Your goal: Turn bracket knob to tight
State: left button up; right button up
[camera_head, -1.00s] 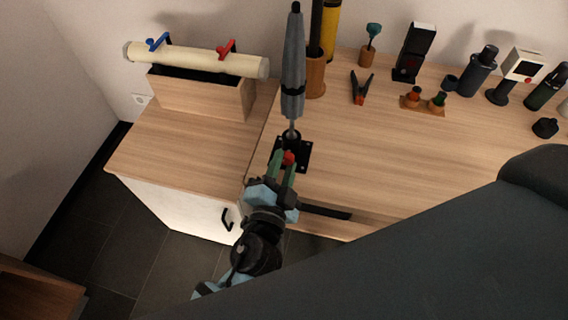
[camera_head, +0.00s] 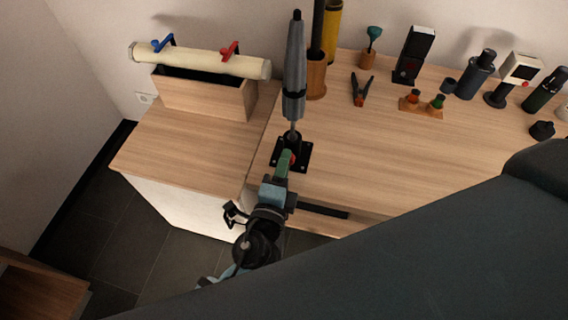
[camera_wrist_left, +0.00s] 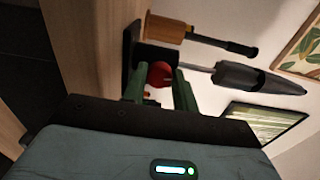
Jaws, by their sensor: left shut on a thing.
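The bracket (camera_head: 304,157) is a black plate with a socket on the table, and a grey folded tripod or umbrella-like pole (camera_head: 294,75) stands upright in it. The red bracket knob (camera_head: 292,158) is on the near side of the socket, partly hidden by my gripper. In the left wrist view the red knob (camera_wrist_left: 160,75) sits between the green fingers. My left gripper (camera_head: 285,160) is shut on the knob, with its fingers on either side; it also shows in the left wrist view (camera_wrist_left: 158,88). My right gripper is not in view.
A wooden box (camera_head: 205,93) with a cream roll (camera_head: 200,59) across it stands at left. A wooden cup (camera_head: 316,78) is behind the bracket. Pliers (camera_head: 362,90) and several small devices line the back. The table's middle right is clear.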

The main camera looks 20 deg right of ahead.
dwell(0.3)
pick_arm(q)
jog(key=o, duration=1)
jog(key=shift+c, duration=0.2)
